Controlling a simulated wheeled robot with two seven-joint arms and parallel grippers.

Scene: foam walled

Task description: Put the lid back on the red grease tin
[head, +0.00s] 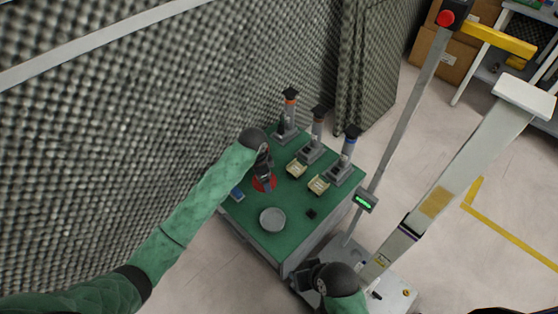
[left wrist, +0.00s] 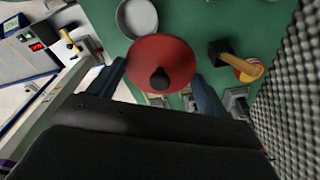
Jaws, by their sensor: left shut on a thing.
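The red round lid (head: 258,186) is at my left gripper (head: 267,184) over the green table. In the left wrist view the lid (left wrist: 150,48) is a red disc with a black knob, between the two blue-grey fingers of my left gripper (left wrist: 160,80). My left gripper is shut on the lid. A round grey tin (head: 272,219) stands on the table, nearer than the lid; it also shows at the top of the left wrist view (left wrist: 137,16). My right gripper (head: 305,272) is low at the table's near right corner; its fingers are not clear.
Several grey stands (head: 311,153) line the table's far right side, with two small cream trays (head: 318,185) before them. A small black block (head: 311,213) lies right of the tin. A blue item (head: 237,194) is at the left edge. Foam wall (head: 130,120) stands left.

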